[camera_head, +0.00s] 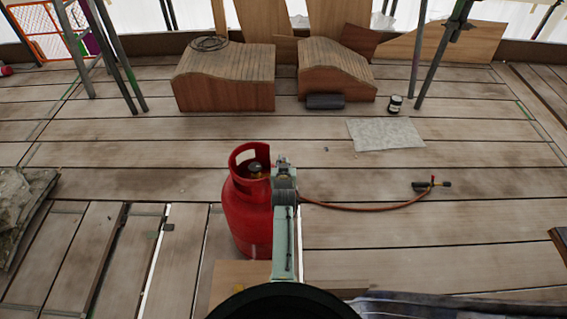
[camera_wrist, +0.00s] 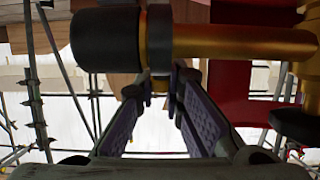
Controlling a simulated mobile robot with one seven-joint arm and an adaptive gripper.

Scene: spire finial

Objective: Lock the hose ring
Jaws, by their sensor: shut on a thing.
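The red gas cylinder (camera_head: 248,215) stands upright on the plank floor, with its valve (camera_head: 256,170) inside the collar. My gripper (camera_head: 283,163) is at the collar's right side. In the wrist view, my gripper (camera_wrist: 161,84) is shut on the dark grey hose ring (camera_wrist: 158,38). The ring sits around the line between a black hose end (camera_wrist: 105,40) on the left and a brass stem (camera_wrist: 245,42) on the right. The orange hose (camera_head: 360,208) runs right along the floor to a torch (camera_head: 431,185). I cannot tell how far the ring is turned; my arm hides it in the head view.
Two wooden blocks with curved tops (camera_head: 225,80) (camera_head: 335,72) stand at the back, with a dark roll (camera_head: 325,101) and a small can (camera_head: 394,104) near them. A grey sheet (camera_head: 385,134) lies flat. Scaffold poles (camera_head: 440,45) rise behind. The floor right of the cylinder is mostly clear.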

